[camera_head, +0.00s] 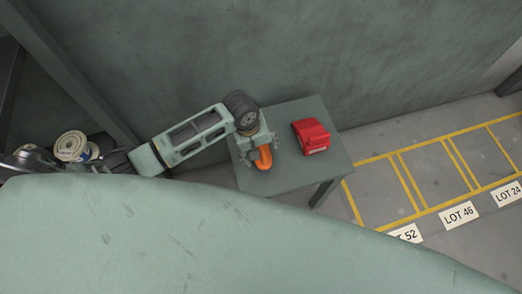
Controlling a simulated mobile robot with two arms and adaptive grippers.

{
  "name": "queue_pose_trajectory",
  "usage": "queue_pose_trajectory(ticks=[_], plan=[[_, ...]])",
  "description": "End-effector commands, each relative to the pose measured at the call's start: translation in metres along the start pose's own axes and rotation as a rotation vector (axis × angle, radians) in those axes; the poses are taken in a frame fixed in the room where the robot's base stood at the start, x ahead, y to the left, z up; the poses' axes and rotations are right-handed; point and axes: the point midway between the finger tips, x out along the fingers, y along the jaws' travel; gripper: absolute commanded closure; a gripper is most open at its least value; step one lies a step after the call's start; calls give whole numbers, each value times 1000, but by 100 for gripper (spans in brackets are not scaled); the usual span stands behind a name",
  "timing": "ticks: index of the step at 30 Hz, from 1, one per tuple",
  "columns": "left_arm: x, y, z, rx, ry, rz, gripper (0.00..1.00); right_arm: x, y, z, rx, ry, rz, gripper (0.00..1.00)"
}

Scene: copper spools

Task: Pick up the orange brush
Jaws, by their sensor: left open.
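The orange brush (264,157) lies on a small grey-green table (290,178) near its left side. Only a curved orange part of it shows; the rest is hidden under my left gripper. My left gripper (261,150) is over the brush with its fingers open on either side of it. I cannot tell whether the fingers touch the brush. My right gripper is not in view.
A red box-like object (311,136) stands on the same table, right of the brush. A wall (300,50) rises behind the table. Yellow-lined floor bays with lot signs (458,215) lie to the right. A pale roll (71,146) is at the far left.

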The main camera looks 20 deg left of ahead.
Motion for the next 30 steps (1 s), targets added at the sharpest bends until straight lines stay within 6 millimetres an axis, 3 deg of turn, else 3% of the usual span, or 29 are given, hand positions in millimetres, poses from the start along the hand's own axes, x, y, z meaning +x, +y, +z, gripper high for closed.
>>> queue_pose_trajectory(ticks=[5, 9, 17, 30], plan=[[29, -4, -1, -1, 1, -1, 33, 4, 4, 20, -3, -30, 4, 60], [42, -4, -2, 0, 2, -1, 33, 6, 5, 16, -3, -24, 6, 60], [43, -4, -2, 0, 3, 0, 33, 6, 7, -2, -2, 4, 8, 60], [43, -4, -1, 0, 2, 0, 72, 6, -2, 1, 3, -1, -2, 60]])
